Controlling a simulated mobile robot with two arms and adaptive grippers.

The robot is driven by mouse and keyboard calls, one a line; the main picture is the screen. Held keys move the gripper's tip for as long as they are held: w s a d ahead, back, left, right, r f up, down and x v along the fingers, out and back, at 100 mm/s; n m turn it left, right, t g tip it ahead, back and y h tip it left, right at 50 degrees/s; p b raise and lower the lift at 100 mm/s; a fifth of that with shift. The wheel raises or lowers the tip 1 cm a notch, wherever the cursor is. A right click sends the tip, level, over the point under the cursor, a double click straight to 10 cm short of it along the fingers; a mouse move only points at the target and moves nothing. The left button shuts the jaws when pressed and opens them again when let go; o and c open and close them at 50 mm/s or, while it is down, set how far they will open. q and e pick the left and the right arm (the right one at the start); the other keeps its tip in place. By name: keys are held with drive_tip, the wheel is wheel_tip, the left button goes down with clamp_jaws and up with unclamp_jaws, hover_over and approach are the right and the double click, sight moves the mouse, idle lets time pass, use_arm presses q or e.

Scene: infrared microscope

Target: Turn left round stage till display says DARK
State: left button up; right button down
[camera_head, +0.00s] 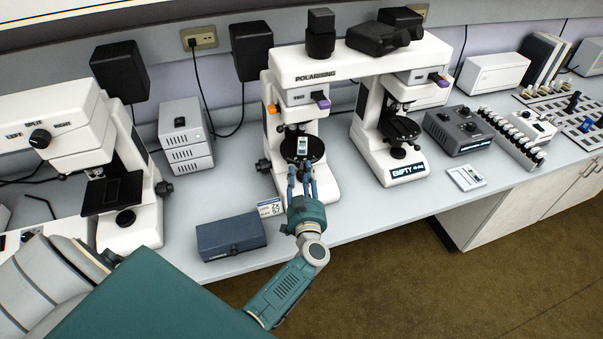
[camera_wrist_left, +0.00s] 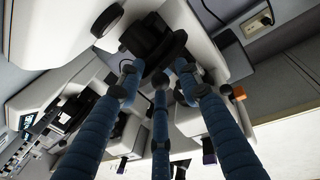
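The left round stage (camera_head: 302,147) is a black disc under the left half of the white double microscope marked POLARISING, with a small pale slide on it. The display (camera_head: 408,171) on the front of the right half reads EMPTY, with smaller unclear text beside it. My left gripper (camera_head: 302,172) is just in front of the left stage, its blue fingers pointing at it. In the left wrist view the fingers (camera_wrist_left: 158,74) are spread apart with nothing between them, and the dark stage (camera_wrist_left: 155,42) lies beyond their tips; contact cannot be told. My right gripper is not seen.
The right round stage (camera_head: 401,130) stands right of the left one. A blue-grey box (camera_head: 231,237) and a small printed card (camera_head: 270,208) lie near the bench's front edge, left of my gripper. Another white microscope (camera_head: 130,215) stands at left.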

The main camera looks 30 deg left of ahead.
use_arm(q)
drive_tip(key=v, duration=1.1)
drive_tip(key=shift+s+d, duration=0.1)
drive_tip(key=shift+s, duration=0.05)
drive_tip(key=c, duration=0.6)
drive_tip(key=shift+s+a+f+n+b, duration=0.1)
drive_tip(key=shift+a+n+b, duration=0.2)
drive_tip(key=shift+n, duration=0.2)
clamp_jaws()
drive_tip(key=s+a+f+n+t+h+b, duration=0.1)
drive_tip(key=s+a+n+h+b, duration=0.2)
drive_tip(key=n, duration=0.6)
drive_tip(key=s+a+f+n+t+h+b, duration=0.1)
drive_tip(key=s+a+n+t+b, duration=0.25)
drive_tip(key=n, duration=0.55)
drive_tip(key=w+a+r+g+p, duration=0.1)
drive_tip(key=w+a+g+p, duration=0.1)
drive_tip(key=w, duration=1)
drive_tip(key=shift+w+p, duration=0.2)
drive_tip(key=shift+p, duration=0.3)
